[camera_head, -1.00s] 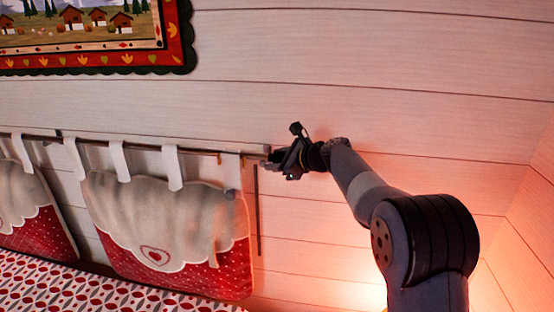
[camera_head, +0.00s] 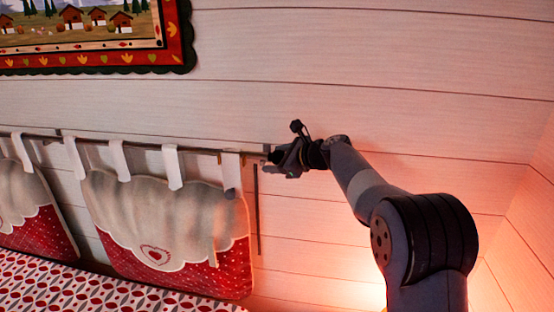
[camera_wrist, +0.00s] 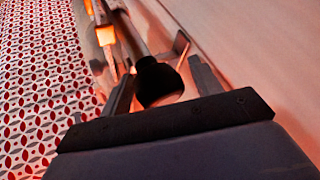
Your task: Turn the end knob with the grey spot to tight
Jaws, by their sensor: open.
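A dark rounded end knob (camera_wrist: 160,82) sits on the near end of a metal rod (camera_wrist: 130,38) in the wrist view. No grey spot shows on the side of the knob that I see. My gripper (camera_wrist: 160,72) is open, with one finger on each side of the knob and a visible gap on the right side. I cannot tell whether the left finger touches it. In the head view my gripper (camera_head: 272,160) is at the right end of the rod (camera_head: 140,145), and the knob is hidden or too small to make out there.
Red and cream cushions (camera_head: 150,220) hang by white loops from the rod, left of my gripper. The wood-plank wall (camera_head: 400,110) is close behind the rod. A framed picture (camera_head: 180,40) hangs at upper left. The patterned red and white bedding (camera_head: 90,290) lies below.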

